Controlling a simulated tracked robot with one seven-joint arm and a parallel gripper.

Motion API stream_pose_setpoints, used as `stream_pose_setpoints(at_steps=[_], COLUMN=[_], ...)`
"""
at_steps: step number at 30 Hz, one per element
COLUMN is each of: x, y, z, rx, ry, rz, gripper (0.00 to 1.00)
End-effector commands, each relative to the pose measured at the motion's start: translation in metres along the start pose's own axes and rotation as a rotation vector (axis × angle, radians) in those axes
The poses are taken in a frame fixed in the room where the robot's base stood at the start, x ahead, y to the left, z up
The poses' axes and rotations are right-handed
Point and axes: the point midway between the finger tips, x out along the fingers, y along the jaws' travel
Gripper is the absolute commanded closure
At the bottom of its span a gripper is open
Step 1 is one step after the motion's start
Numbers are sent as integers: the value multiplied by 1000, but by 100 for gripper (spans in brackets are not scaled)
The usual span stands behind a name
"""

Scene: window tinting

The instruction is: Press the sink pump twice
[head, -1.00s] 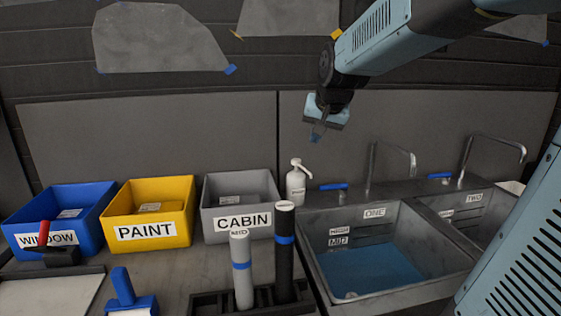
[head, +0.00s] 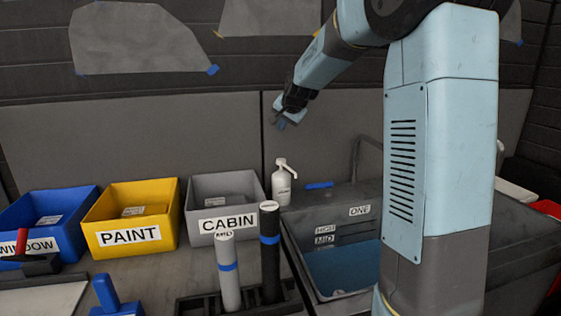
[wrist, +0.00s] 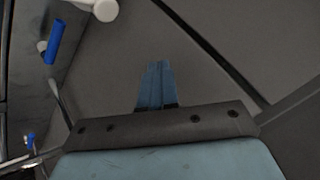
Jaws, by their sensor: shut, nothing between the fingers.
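The sink pump is a white bottle (head: 282,184) with a white pump head and spout, upright at the back left corner of the sink. Its white top (wrist: 104,9) shows at the upper edge of the wrist view, partly cut off. My gripper (head: 281,124) is in the air above the pump, apart from it, in front of the back panel. Its blue fingers (wrist: 156,84) are together and empty in the wrist view.
The sink marked ONE (head: 360,211) holds blue liquid, with a blue handle (head: 319,185) behind it. A grey CABIN bin (head: 225,190), yellow PAINT bin (head: 130,207) and blue WINDOW bin (head: 75,212) stand left. Two rolls, one black (head: 270,250), stand in front.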

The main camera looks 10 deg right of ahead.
Motion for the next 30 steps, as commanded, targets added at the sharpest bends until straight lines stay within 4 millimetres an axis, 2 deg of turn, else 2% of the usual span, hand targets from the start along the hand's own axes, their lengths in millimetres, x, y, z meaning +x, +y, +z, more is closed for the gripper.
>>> stream_pose_setpoints(at_steps=[8, 30], x=[5, 57], y=[4, 43], z=[4, 42], rx=[0, 1], ry=[-1, 0], rz=[2, 2], gripper=[100, 100])
